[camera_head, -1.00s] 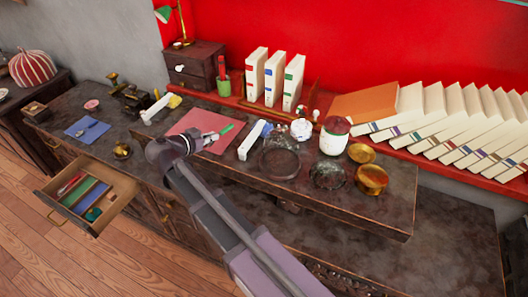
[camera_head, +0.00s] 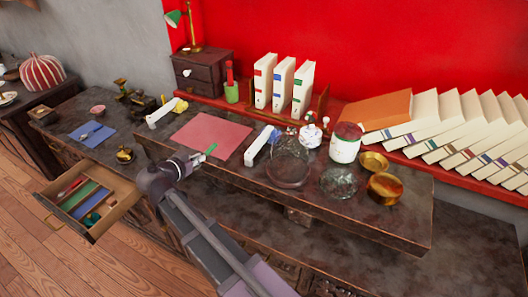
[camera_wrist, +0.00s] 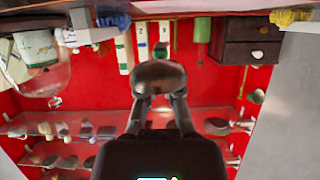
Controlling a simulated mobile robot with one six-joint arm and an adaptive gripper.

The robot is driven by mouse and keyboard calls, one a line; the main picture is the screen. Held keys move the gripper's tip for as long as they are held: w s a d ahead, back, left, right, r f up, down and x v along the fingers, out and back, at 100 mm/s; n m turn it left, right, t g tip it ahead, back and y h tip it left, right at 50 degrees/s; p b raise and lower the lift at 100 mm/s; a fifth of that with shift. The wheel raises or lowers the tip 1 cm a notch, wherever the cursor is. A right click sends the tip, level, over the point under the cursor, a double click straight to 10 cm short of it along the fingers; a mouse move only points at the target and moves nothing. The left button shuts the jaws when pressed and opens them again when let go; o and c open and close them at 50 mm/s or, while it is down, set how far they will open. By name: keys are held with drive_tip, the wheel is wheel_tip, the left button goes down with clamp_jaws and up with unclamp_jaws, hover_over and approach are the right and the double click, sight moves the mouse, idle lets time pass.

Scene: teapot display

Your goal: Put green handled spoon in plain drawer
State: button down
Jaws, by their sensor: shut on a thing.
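My gripper (camera_head: 194,160) is shut on the green handled spoon (camera_head: 211,149); its green handle sticks out past the fingers, near the front edge of the raised board. In the wrist view, a dark rounded piece (camera_wrist: 160,76), apparently the spoon's bowl, sits at the fingertips with a bit of green beyond it. An open drawer (camera_head: 122,203) is pulled out from the cabinet at the lower left. It holds red items (camera_head: 72,188), green and blue strips, and a teal round thing. The drawer is to the left of and below my gripper.
A pink mat (camera_head: 212,135) lies bare on the raised board. A blue cloth (camera_head: 90,134) with a small silver item and a brass pot (camera_head: 124,155) are behind the drawer. Glass dishes, a jar (camera_head: 345,143) and brass bowls (camera_head: 385,188) crowd the right. Wooden floor is clear.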

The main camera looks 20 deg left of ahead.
drive_tip(key=b, duration=0.1)
hover_over(241, 153)
drive_tip(key=s, duration=0.1)
drive_tip(key=shift+s+a+f, duration=0.15)
drive_tip(key=shift+a+f, duration=0.2)
drive_tip(key=shift+f, duration=0.35)
drive_tip(key=shift+w+d, duration=0.25)
drive_tip(key=shift+w, duration=0.2)
drive_tip(key=shift+w+f+b, duration=0.2)
drive_tip(key=shift+f+b, duration=0.15)
drive_tip(key=shift+b, duration=0.2)
wheel_tip(241, 153, down, 3)
drive_tip(key=b, duration=0.3)
drive_tip(key=shift+f, duration=0.1)
drive_tip(key=c, duration=0.8)
unclamp_jaws()
